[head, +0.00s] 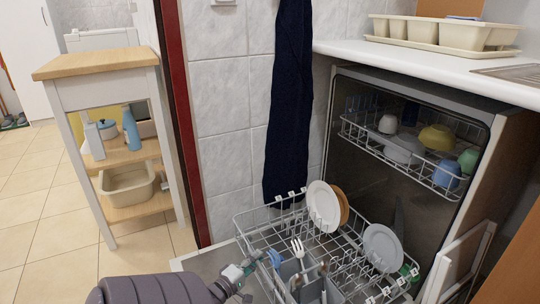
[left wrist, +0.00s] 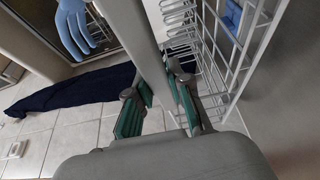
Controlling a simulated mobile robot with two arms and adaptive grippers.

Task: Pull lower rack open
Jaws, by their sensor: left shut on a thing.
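The lower rack (head: 283,221) is a white wire rack, out over the lowered door (head: 196,261) of the dishwasher. It holds white plates (head: 323,207), a brown plate and a grey cutlery basket with a fork and a blue item. My left gripper (head: 249,268) is at the rack's near left edge, shut on the rack; the exact contact is hard to see. In the left wrist view, the green-padded fingers (left wrist: 162,94) sit beside the rack's wires (left wrist: 222,50). My right gripper is out of view.
The upper rack (head: 400,152) holds bowls and cups inside the dishwasher. A counter (head: 420,68) with a cutlery tray is above. A dark towel (head: 288,110) hangs on the tiled wall. A wooden-topped cart (head: 97,64) stands left; floor before it is clear.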

